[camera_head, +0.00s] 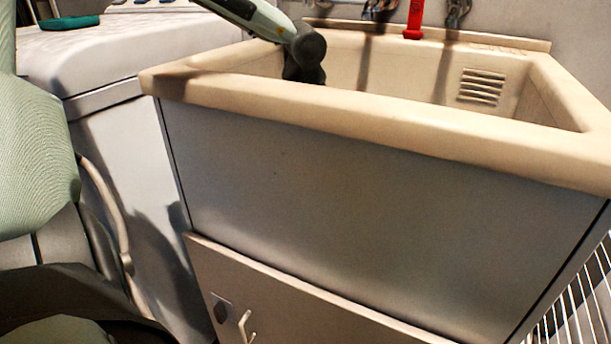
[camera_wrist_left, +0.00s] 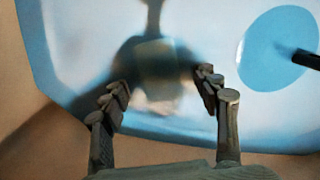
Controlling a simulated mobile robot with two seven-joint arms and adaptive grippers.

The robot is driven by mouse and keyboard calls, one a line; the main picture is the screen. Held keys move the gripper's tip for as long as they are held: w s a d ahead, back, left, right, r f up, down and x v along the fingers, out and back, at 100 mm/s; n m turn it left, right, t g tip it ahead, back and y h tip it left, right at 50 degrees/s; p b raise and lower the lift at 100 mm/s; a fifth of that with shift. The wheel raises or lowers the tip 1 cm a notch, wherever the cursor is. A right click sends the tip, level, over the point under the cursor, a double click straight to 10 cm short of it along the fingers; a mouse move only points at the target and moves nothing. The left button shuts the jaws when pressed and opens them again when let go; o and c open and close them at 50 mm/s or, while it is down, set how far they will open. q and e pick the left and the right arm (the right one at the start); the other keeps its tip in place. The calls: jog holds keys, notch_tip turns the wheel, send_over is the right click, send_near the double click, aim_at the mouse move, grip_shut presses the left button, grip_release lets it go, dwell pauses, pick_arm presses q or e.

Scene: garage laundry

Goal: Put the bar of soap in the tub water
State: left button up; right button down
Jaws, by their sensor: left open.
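The beige tub (camera_head: 330,110) stands in the middle of the head view; its front wall hides the lower inside and the water. My left gripper (camera_head: 304,72) reaches over the tub's left part and points down into it. In the left wrist view the gripper (camera_wrist_left: 163,82) is open, with nothing held between its fingers. Beyond the fingertips, in the gripper's shadow on the pale blue tub water (camera_wrist_left: 90,40), a blurred pale yellowish block shows that looks like the bar of soap (camera_wrist_left: 157,60). I cannot tell its depth. My right gripper is not in view.
A blue disc (camera_wrist_left: 275,50) with a dark rod over it lies at the right of the wrist view. A white machine (camera_head: 110,55) with a green item (camera_head: 70,22) on top adjoins the left.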

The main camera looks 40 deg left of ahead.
pick_arm(q)
jog(key=shift+r+p, duration=0.2)
jog(key=shift+p, duration=0.1)
notch_tip(320, 180, up, 12)
jog(key=s+p, duration=0.1)
jog(key=shift+d+p, duration=0.3)
jog(key=shift+d, duration=0.15)
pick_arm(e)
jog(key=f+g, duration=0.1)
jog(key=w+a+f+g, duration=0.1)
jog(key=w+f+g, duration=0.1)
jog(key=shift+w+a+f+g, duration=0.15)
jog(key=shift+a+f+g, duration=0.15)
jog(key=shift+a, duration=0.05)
pick_arm(q)
jog(key=shift+o, duration=0.3)
jog(key=shift+f, duration=0.15)
